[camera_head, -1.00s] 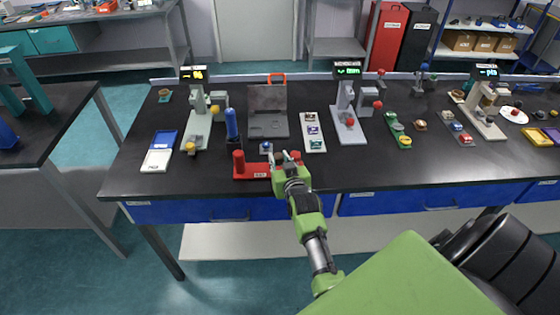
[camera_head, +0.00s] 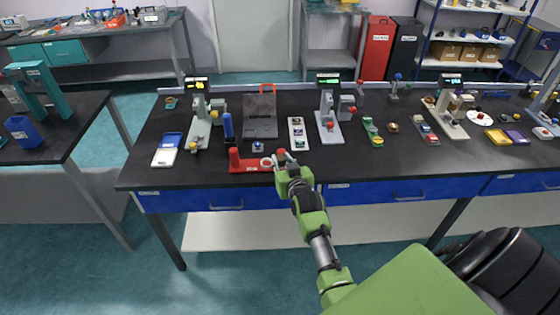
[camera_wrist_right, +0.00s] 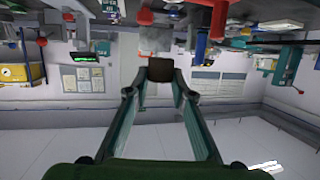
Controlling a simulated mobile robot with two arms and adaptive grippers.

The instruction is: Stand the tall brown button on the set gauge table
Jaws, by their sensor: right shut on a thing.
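My right gripper (camera_head: 284,158) is over the front edge of the dark bench, by the right end of a red stand. In the right wrist view, the gripper (camera_wrist_right: 159,75) is shut on a dark brown block (camera_wrist_right: 159,68), which looks like the tall brown button. In the head view the button is too small to make out. Three gauges with displays stand on the bench: a left one (camera_head: 199,130), a middle one (camera_head: 328,125) and a right one (camera_head: 447,118). I cannot tell which is the set gauge. My left gripper is not in view.
The red stand (camera_head: 250,166) has an upright post at its left. The bench front right of my gripper is clear.

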